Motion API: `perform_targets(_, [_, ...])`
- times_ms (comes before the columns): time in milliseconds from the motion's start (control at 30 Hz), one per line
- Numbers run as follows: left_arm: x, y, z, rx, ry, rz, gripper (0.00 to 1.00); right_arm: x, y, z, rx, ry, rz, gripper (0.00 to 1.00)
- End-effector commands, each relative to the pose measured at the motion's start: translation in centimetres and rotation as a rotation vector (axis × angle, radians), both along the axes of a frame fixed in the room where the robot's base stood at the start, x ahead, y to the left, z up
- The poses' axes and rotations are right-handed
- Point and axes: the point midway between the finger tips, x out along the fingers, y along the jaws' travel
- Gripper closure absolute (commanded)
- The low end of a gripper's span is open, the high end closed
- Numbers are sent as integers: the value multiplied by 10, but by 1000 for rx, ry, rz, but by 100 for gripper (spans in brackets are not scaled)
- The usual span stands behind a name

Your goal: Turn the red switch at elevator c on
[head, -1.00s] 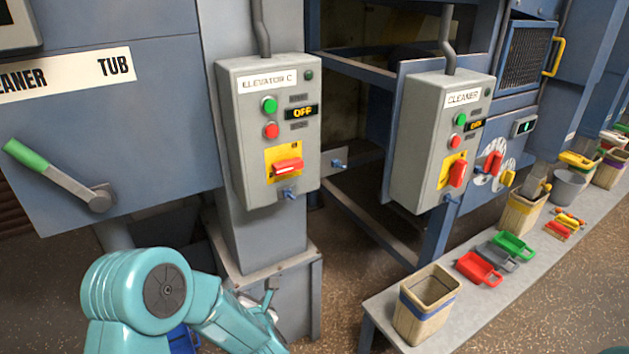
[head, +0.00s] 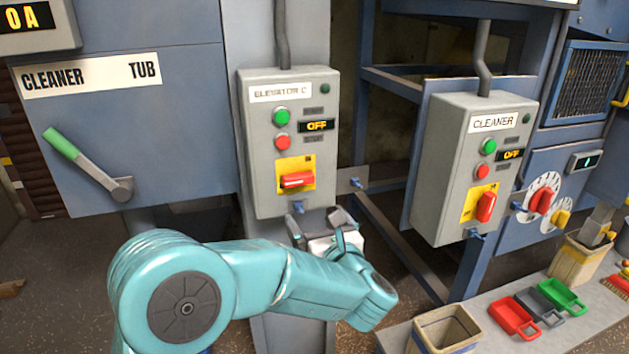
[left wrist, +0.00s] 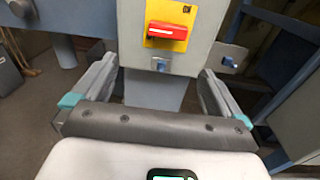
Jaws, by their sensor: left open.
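The elevator C box (head: 255,140) is grey, with a green button, a red button and a display reading OFF. Its red switch (head: 297,180) sits on a yellow plate low on the box, with the handle lying horizontal. The switch also shows in the left wrist view (left wrist: 167,31), ahead of the fingers. My left gripper (head: 322,218) is just below the box, apart from the switch. In the left wrist view its two fingers (left wrist: 160,85) are wide apart with nothing between them. My right gripper is not in view.
A blue padlock-like piece (head: 298,207) hangs under the switch. The cleaner box (head: 453,150) with its own red switch stands to the right. A bench (head: 560,330) with scoops and bins is at lower right. A green-handled lever (head: 88,165) is at left.

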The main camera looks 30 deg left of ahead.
Motion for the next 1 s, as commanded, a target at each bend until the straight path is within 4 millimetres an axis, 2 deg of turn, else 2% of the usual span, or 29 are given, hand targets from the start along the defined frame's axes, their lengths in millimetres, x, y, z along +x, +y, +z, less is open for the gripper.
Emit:
perform_targets(33, [-2,-7,10,-5,-25,-17,0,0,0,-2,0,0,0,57])
perform_targets(100, [-3,-11,16,-7,-38,-30,0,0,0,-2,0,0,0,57])
perform_targets(233, [2,-6,18,-7,-39,-37,0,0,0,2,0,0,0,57])
perform_targets(367, [17,15,20,-5,-37,-34,0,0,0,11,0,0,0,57])
perform_targets(700, [71,73,20,-5,-37,-37,0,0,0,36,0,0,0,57])
perform_targets(833, [87,90,18,-5,-37,-39,0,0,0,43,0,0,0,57])
perform_targets(1000, [100,103,17,-6,-38,-41,0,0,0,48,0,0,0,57])
